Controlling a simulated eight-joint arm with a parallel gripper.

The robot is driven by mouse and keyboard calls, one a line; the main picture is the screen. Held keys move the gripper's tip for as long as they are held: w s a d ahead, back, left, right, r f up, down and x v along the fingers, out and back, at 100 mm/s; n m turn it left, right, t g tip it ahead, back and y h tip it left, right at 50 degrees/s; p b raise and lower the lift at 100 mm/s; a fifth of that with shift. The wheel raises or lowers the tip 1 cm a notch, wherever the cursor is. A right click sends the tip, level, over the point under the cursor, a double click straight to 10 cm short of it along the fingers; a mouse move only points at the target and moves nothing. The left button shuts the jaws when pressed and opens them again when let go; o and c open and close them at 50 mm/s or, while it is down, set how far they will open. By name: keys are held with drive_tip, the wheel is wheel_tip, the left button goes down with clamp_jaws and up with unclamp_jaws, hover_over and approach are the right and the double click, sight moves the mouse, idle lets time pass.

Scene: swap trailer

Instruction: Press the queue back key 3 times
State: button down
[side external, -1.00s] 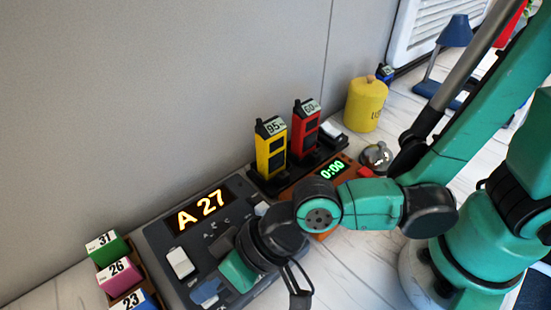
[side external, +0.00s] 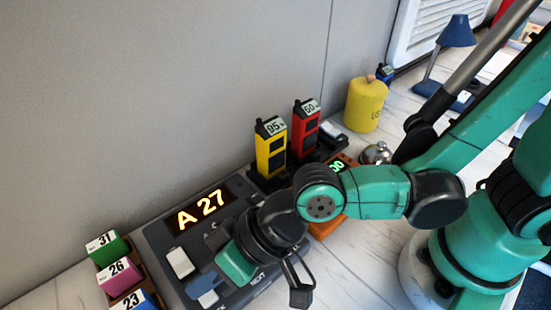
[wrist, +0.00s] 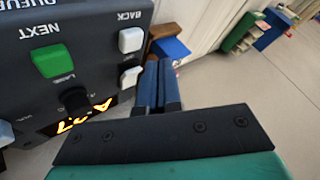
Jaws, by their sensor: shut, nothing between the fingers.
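The dark queue console (side external: 160,238) has a lit display (side external: 200,212) reading A 27. In the wrist view it appears upside down, with a white key (wrist: 131,40) beside the word BACK. A second white key (wrist: 131,77) sits nearer the display, and a large green key (wrist: 52,62) is by the word NEXT. My gripper (wrist: 158,68) is shut and empty, its blue fingers just to the right of the white keys in that view. In the side view my gripper (side external: 201,284) is over the console's left part. Contact with a key cannot be told.
A rack with numbered blocks, including a pink one (side external: 118,271), stands left of the console. Yellow (side external: 270,150) and red (side external: 305,132) handsets stand behind it. A yellow canister (side external: 366,105) and a bell (side external: 376,153) are farther right. A wall runs behind.

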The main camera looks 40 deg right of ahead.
drive_tip(key=shift+r, duration=2.05)
drive_tip(key=shift+d, duration=0.1)
drive_tip(key=w+d+t+h, duration=0.1)
drive_tip(key=w+d, duration=0.1)
drive_tip(key=d, duration=0.2)
drive_tip(key=w+d+r+m+t+h, duration=0.1)
drive_tip(key=w+d, duration=0.1)
drive_tip(key=d, duration=0.3)
drive_tip(key=w+d+m+h, duration=0.1)
drive_tip(key=w+d+h, duration=0.1)
drive_tip(key=w+d, duration=0.1)
drive_tip(key=shift+d+r+t, duration=0.35)
drive_tip(key=shift+d+t, duration=0.05)
drive_tip(key=shift+d, duration=0.3)
drive_tip(key=d+m+h, duration=0.2)
drive_tip(key=d+h, duration=0.2)
drive_tip(key=d, duration=0.9)
drive_tip(key=shift+s+d+r, duration=0.4)
drive_tip(key=shift+r, duration=0.05)
wheel_tip(320, 180, up, 5)
drive_tip(key=g, duration=0.7)
hover_over(214, 293)
drive_tip(key=shift+w+a+r, duration=0.1)
drive_tip(key=shift+w+a, duration=0.05)
drive_tip(key=shift+a, duration=0.25)
